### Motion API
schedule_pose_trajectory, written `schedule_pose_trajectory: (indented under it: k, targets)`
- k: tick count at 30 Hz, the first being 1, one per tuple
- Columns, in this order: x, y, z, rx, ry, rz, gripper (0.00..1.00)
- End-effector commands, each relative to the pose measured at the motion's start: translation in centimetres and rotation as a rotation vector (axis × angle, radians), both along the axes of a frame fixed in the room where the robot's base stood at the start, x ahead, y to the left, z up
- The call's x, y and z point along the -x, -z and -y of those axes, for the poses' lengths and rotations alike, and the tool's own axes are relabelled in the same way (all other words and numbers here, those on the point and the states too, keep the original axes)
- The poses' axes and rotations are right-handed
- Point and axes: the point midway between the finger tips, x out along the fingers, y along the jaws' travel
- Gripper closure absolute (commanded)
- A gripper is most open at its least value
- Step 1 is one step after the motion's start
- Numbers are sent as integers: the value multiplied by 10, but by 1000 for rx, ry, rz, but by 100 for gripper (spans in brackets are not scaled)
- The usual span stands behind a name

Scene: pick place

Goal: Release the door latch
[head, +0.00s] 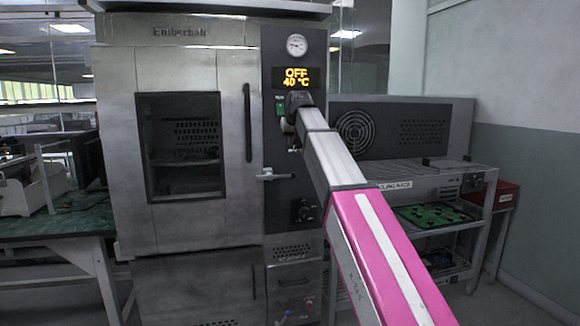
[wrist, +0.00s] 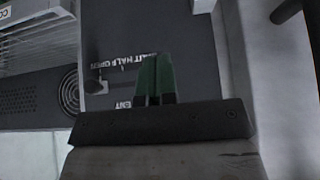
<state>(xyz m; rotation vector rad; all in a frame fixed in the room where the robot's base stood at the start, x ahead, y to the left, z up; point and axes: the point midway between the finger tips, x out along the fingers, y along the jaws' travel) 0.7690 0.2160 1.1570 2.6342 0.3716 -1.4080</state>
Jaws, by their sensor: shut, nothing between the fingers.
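The oven door (head: 183,140) has a dark window and appears closed in the head view. Its vertical dark handle (head: 247,122) is near the right edge. Whether the fingers touch the panel cannot be told.
The display (head: 296,77) reads OFF, 40 °C, below a round gauge (head: 297,45). A dark knob (head: 303,210) is lower on the panel. A shelf cart (head: 440,180) with a green board stands right; a green-topped table (head: 75,215) stands left.

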Motion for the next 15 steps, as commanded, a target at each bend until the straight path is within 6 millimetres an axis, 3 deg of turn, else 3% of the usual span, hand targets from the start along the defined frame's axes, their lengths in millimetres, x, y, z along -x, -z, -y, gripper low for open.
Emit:
schedule_pose_trajectory:
  k: [5,15]
  targets:
    - [-8,12,-2,0,0,-1,100]
    - [-39,61,-11,1,0,-2,100]
